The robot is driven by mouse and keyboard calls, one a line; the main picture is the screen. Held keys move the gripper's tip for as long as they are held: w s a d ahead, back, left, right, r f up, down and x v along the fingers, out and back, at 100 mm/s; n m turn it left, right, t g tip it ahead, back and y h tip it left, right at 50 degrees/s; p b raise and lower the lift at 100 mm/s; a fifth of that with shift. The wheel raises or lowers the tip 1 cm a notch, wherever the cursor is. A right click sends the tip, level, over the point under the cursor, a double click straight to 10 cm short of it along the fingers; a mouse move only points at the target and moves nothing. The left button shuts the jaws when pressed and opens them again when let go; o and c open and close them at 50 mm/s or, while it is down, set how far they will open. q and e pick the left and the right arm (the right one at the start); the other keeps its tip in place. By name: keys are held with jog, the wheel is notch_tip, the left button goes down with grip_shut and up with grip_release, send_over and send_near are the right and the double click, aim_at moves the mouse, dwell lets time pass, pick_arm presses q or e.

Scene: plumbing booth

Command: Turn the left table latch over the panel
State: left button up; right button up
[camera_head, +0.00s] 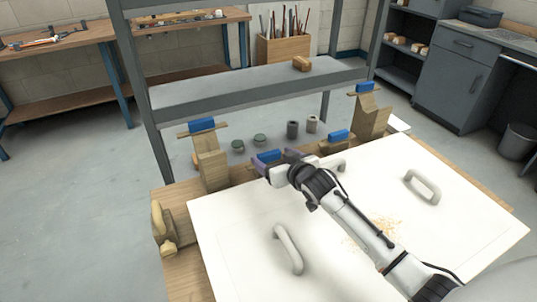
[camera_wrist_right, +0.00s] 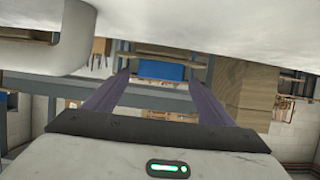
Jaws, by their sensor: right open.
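The white panel (camera_head: 235,235) lies flat on the wooden table (camera_head: 178,262) and carries several white handles. A wooden latch (camera_head: 162,228) stands at the table's left edge, just outside the panel; I cannot tell exactly how it is turned. My right gripper (camera_head: 278,159) is over the panel's far edge, well to the right of that latch. Its purple fingers are open. In the right wrist view a blue block (camera_wrist_right: 160,70) on a wooden piece shows beyond and between the fingertips, and I cannot tell whether they touch. My left gripper is not in view.
Wooden supports with blue blocks stand along the far edge, at left (camera_head: 211,165) and right (camera_head: 371,118). A grey metal shelf frame (camera_head: 240,92) rises behind the table. A panel handle (camera_head: 287,250) sticks up at the front left. The panel's left part is otherwise clear.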

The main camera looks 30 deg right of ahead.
aim_at(270, 155)
jog(key=x, duration=0.3)
jog(key=shift+w+f, duration=0.1)
jog(key=shift+w, duration=0.35)
jog(key=c, duration=1.5)
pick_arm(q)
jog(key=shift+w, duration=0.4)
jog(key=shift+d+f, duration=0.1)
